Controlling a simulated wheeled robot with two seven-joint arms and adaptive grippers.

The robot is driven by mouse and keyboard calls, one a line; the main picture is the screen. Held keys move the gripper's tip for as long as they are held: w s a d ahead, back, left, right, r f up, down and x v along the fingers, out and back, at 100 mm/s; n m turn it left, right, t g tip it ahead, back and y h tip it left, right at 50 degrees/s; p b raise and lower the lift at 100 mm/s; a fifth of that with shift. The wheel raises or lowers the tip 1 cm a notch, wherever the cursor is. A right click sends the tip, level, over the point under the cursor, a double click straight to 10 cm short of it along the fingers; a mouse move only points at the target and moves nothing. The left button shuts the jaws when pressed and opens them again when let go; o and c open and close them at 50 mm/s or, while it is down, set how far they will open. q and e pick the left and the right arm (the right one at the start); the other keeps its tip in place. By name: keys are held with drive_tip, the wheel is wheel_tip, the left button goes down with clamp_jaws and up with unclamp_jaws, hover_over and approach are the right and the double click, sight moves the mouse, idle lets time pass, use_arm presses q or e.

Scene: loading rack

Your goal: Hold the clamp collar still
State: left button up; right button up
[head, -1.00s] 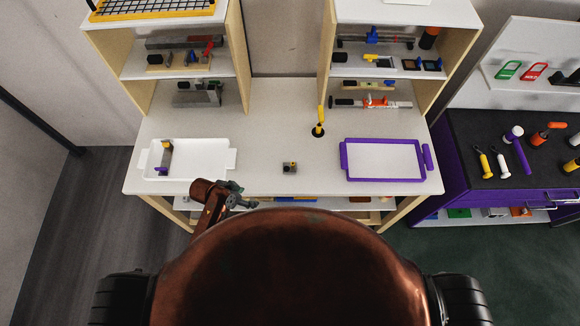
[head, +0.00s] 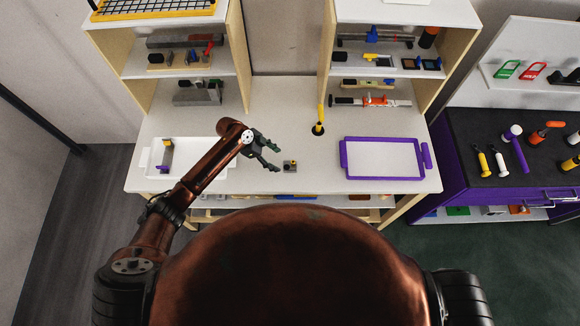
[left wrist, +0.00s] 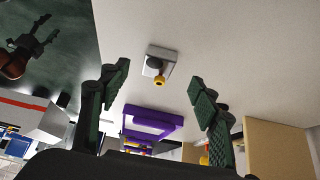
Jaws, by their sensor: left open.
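A small grey block with a dark round part and a yellow knob (head: 290,166), which looks like the clamp collar, sits on the white worktop near its front middle. It also shows in the left wrist view (left wrist: 160,62), beyond and between the fingertips. My left gripper (head: 275,158) is open and empty, just left of the block and apart from it. Its two dark green fingers are spread in the left wrist view (left wrist: 158,80). My right gripper (left wrist: 44,32) seems to be the small dark one at that view's upper left, fingers apart, away from the block.
A white tray (head: 147,160) with a grey-and-yellow part is behind my left arm. A purple-rimmed tray (head: 343,160) lies to the right. A yellow upright handle (head: 319,122) stands behind the block. Shelves (head: 190,69) rise at the back left and right. Worktop around the block is mostly clear.

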sight(286, 166)
use_arm(q)
drive_tip(key=shift+b+x, duration=1)
drive_tip(key=shift+x, duration=0.5)
drive_tip(key=shift+b+x, duration=1.45)
drive_tip(key=shift+x, duration=0.55)
drive_tip(key=shift+r, duration=0.1)
drive_tip(key=shift+c, duration=0.3)
drive_tip(key=c, duration=1.1)
drive_tip(key=o, duration=0.4)
drive_tip(key=c, duration=0.8)
